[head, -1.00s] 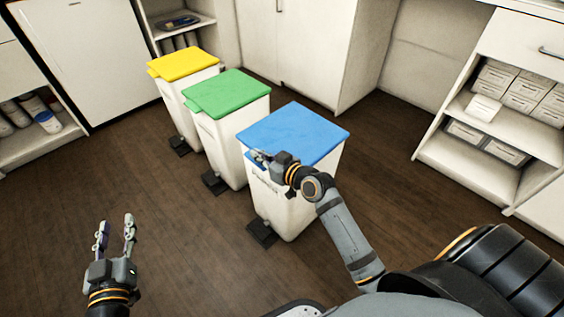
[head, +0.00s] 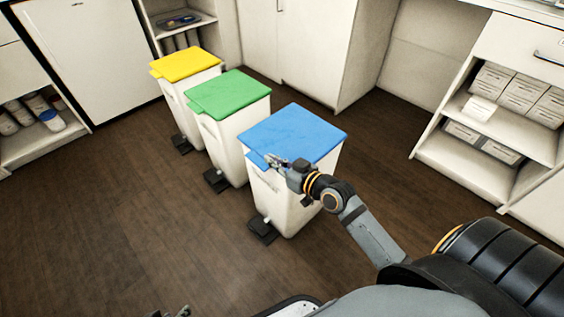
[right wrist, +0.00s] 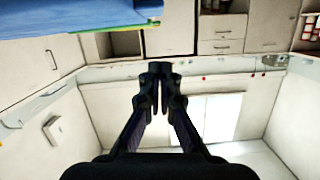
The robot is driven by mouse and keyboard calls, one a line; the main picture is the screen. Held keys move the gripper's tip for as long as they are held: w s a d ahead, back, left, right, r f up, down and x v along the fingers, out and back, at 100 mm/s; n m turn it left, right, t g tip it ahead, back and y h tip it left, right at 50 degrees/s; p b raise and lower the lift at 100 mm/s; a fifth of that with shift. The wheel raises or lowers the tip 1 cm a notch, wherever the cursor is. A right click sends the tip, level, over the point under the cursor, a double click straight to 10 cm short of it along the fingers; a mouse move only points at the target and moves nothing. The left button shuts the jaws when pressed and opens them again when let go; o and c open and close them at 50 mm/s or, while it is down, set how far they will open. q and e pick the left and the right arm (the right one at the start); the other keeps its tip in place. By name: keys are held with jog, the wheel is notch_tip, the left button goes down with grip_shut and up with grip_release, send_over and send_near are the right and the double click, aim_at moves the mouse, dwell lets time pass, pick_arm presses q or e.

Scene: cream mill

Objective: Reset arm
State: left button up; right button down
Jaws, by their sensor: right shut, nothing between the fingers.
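My right gripper (head: 271,160) is shut and empty, at the near edge of the blue lid of a white bin (head: 295,130). I cannot tell whether it touches the lid. In the right wrist view its fingertips (right wrist: 160,68) meet, with the blue lid (right wrist: 70,15) at the upper left. My left gripper (head: 170,313) shows only as fingertips at the bottom edge of the head view; they stand apart, with nothing visible between them. The rest of that gripper is out of frame.
White bins with a green lid (head: 228,93) and a yellow lid (head: 186,63) stand in a row with the blue-lidded bin, pedals (head: 262,230) facing left. Shelves with boxes (head: 500,90) stand at the right. The dark floor (head: 110,220) at the left is clear.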

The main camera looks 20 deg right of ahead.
pick_arm(q)
jog(key=shift+s+a+r+g+p, duration=0.15)
jog(key=shift+r+g+p, duration=0.15)
jog(key=shift+r, duration=0.2)
jog(key=shift+w+a+r+g+p, duration=0.15)
jog(key=shift+r+g+p, duration=0.1)
jog(key=shift+r, duration=0.25)
pick_arm(e)
jog(key=v, duration=0.3)
jog(key=shift+s+r, duration=0.15)
jog(key=shift+s, duration=0.2)
pick_arm(q)
jog(key=shift+s, duration=0.1)
